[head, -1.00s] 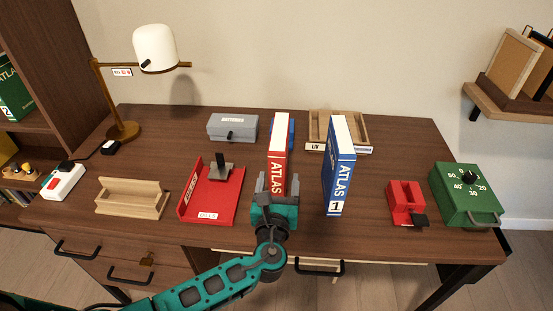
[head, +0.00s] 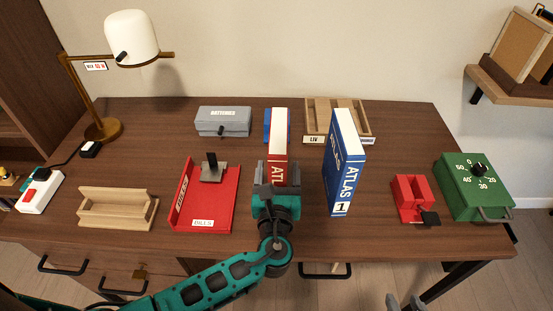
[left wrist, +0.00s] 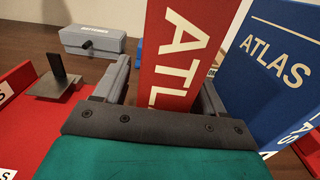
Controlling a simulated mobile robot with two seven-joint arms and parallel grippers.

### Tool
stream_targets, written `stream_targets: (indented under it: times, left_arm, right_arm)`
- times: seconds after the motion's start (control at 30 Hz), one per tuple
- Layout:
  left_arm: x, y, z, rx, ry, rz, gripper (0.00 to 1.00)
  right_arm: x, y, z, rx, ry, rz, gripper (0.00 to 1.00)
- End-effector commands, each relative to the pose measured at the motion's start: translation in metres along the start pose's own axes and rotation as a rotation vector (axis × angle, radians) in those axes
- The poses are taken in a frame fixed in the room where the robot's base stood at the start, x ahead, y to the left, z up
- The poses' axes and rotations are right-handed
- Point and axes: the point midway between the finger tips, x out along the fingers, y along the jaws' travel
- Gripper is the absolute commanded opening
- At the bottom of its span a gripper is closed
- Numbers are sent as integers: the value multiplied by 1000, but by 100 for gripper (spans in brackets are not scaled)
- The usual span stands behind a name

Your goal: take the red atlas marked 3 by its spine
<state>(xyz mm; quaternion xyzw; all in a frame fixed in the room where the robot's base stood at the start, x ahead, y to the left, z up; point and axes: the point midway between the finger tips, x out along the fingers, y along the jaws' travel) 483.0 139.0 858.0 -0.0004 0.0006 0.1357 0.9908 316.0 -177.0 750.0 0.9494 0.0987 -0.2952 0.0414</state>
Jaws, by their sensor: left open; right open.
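The red atlas (head: 279,172) stands upright on the desk, its white-lettered spine toward me. Its number is hidden behind my left gripper. My left gripper (head: 276,187) is open at the spine, one finger on each side. In the left wrist view the red atlas (left wrist: 182,60) rises between the fingers, with a gap visible at the left finger. My right gripper (head: 405,304) is open at the bottom edge, low and apart from the atlas, only its tips showing.
The blue atlas marked 1 (head: 343,170) stands close on the right. A red bills tray (head: 225,205) lies close on the left. A grey batteries box (head: 222,121) and a wooden tray (head: 365,127) are behind. A green timer box (head: 474,190) is at far right.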

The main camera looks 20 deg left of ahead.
Motion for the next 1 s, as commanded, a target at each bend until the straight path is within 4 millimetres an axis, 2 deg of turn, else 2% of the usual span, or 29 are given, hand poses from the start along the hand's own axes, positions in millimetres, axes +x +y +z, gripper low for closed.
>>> stream_targets:
  times: [0.2,0.9,1.0]
  left_arm:
    - [0,0,0,0,0,0,68]
    - [0,0,0,0,-1,0,1]
    - [0,0,0,0,-1,0,0]
  right_arm:
    - [0,0,0,-1,0,0,43]
    - [0,0,0,-2,-1,0,43]
    - [0,0,0,-2,-1,0,43]
